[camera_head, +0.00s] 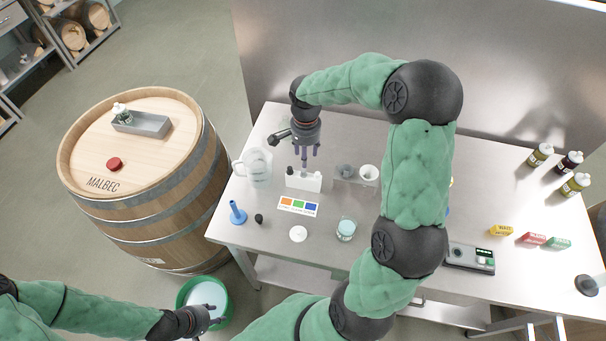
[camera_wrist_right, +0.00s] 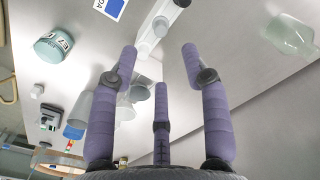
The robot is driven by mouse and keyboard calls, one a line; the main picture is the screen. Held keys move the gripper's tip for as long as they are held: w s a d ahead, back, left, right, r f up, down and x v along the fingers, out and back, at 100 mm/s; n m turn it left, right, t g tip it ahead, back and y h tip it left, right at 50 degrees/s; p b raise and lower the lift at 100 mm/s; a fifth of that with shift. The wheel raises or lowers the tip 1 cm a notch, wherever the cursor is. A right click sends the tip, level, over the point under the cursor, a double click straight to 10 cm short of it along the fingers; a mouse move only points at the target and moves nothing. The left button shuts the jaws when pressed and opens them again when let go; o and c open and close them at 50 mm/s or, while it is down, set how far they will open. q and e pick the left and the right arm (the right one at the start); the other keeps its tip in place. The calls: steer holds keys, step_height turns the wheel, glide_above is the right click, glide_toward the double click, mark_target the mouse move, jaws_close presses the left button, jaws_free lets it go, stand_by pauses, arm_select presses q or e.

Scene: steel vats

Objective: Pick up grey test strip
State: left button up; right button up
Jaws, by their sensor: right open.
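I cannot make out a grey test strip for certain in either view. A white holder (camera_head: 304,182) stands on the steel table, with a small dark-topped item at its left end. My right gripper (camera_head: 309,158) points down just above this holder. In the right wrist view its three purple fingers (camera_wrist_right: 160,62) are spread and nothing is between them; the white holder (camera_wrist_right: 153,38) lies beyond the fingertips. My left gripper (camera_head: 208,316) is low at the left, over a green bucket (camera_head: 188,291), and its fingers are too small to read.
A colour card (camera_head: 298,205), blue funnel-like piece (camera_head: 237,213), glass pitcher (camera_head: 258,167), beaker (camera_head: 346,229) and white lid (camera_head: 298,234) surround the holder. A grey rack (camera_head: 349,183) is close on its right. A MALBEC barrel (camera_head: 140,190) stands left of the table.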

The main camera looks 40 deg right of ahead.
mark_target(304, 170)
steer(key=shift+w+f, duration=0.15)
steer(key=shift+f, duration=0.8)
steer(key=shift+a+f, duration=0.1)
steer(key=shift+f, duration=0.4)
step_height(304, 170, down, 4)
steer(key=shift+a+f, duration=0.15)
steer(key=c, duration=0.8)
